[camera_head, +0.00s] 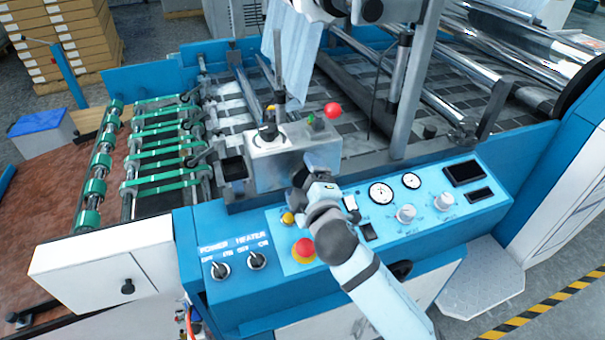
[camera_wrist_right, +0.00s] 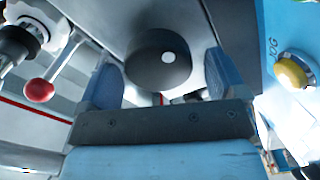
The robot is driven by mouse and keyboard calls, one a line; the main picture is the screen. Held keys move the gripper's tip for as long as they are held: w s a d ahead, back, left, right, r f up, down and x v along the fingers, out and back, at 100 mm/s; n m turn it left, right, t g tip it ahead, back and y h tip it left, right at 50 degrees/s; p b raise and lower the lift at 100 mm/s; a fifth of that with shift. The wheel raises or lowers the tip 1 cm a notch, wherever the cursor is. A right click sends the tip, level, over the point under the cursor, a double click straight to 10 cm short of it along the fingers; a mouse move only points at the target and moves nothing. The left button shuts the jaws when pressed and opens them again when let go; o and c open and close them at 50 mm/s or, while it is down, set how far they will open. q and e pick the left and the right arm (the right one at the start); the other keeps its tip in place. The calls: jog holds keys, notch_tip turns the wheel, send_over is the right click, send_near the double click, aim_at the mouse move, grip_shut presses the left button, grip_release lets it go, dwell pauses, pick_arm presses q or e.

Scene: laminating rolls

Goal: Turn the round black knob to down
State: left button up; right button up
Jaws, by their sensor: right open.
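The round black knob (camera_wrist_right: 150,65) shows in the right wrist view, a short dark cylinder with a white dot on its face. My right gripper (camera_wrist_right: 160,82) is open, with one blue finger on each side of the knob; there are gaps between fingers and knob in the picture, and I cannot tell how deep they reach around it. In the head view my right gripper (camera_head: 318,178) is at the front of the grey metal box (camera_head: 280,165), and it and its wrist largely hide the knob. My left gripper is not in view.
The blue control panel (camera_head: 455,215) lies below, with gauges, white dials, a red button (camera_head: 303,250) and a yellow button (camera_head: 288,218) close to my right arm. A red ball lever (camera_head: 333,111) stands above the box. Rollers with green bands (camera_head: 160,160) are at left.

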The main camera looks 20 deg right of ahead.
jog(key=shift+w, duration=0.55)
jog(key=c, duration=0.9)
jog(key=shift+m, duration=1.6)
jog(key=o, duration=0.9)
